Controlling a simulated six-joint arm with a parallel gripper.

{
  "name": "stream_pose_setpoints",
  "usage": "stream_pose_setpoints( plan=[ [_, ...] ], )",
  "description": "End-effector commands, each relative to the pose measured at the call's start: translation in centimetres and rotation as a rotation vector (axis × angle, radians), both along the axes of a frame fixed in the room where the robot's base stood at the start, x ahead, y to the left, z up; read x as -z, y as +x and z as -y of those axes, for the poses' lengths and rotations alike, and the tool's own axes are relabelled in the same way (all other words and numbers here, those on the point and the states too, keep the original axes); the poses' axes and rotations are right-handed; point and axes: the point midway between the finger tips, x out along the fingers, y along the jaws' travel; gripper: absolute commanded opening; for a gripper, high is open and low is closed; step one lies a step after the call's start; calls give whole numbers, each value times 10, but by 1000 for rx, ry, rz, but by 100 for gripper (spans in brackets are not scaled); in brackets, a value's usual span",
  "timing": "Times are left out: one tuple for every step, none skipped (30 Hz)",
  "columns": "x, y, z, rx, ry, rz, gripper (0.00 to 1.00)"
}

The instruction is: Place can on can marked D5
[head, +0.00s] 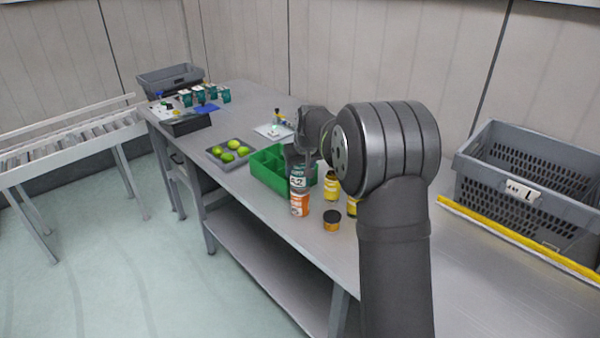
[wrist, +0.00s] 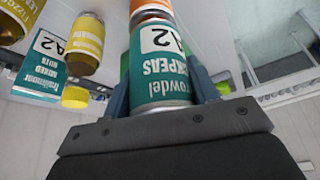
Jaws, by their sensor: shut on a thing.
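My gripper (wrist: 162,92) is shut on a teal chickpeas can (wrist: 160,72) marked A2, with a finger on each side of it in the wrist view. In the head view my gripper (head: 300,156) holds this can (head: 298,183) upright, directly above an orange can (head: 300,206) on the bench. The two cans look lined up and touching or nearly so; I cannot tell if there is a gap. The orange can (wrist: 150,10) shows partly beyond the held can in the wrist view. I cannot read a D5 mark on it.
A green divided tote (head: 268,170) stands just behind the cans. Yellow jars (head: 331,187) and a short dark-lidded jar (head: 332,221) stand close to the right. A grey tray of limes (head: 215,155) lies to the left. A grey crate (head: 540,200) stands far right.

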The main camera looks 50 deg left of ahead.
Motion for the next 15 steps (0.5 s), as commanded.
stream_pose_setpoints(
  plan=[
    [8,0,0,0,0,0,21],
    [12,0,0,0,-1,0,21],
    [15,0,0,0,0,0,21],
    [16,0,0,0,1,0,21],
    [16,0,0,0,1,0,21],
    [15,0,0,0,2,1,21],
    [15,0,0,0,2,1,21],
    [15,0,0,0,2,1,21],
    [15,0,0,0,2,1,21],
    [15,1,0,0,2,1,21],
    [15,0,0,0,2,1,21],
    [16,0,0,0,1,0,21],
    [17,0,0,0,2,1,21],
    [18,1,0,0,2,1,21],
    [18,0,0,0,1,0,62]
  ],
)
